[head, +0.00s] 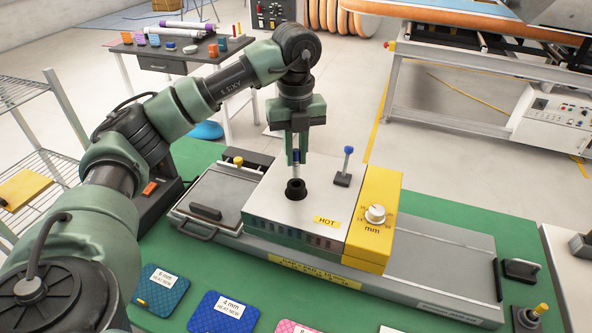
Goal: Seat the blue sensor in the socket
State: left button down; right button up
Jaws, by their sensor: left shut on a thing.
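My left gripper (296,158) points straight down over the metal box of the machine. It is shut on the blue sensor (296,171), a slim upright pin with a dark blue upper part and a pale lower part. The fingers hide some of its sides. The black round socket (296,189) rises from the top of the box directly below the sensor. The sensor's lower end is at or just above the socket's mouth; I cannot tell whether it has entered. My right gripper is not in view.
A blue-topped post (347,165) on a dark block stands right of the socket. The box bears a "HOT" label (327,221) and a yellow dial unit (375,215). Coloured sample pads (223,312) lie in front on the green table (258,276). Wire shelves (22,90) stand left.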

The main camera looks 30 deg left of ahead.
aim_at(296, 176)
pick_arm(q)
notch_tip(296, 176, down, 5)
jog(key=shift+r+p, duration=0.1)
jog(key=shift+p, duration=0.45)
jog(key=shift+f, duration=0.2)
jog(key=shift+f, duration=0.2)
jog(key=c, duration=1.4)
grip_release()
jog(key=shift+r, duration=0.1)
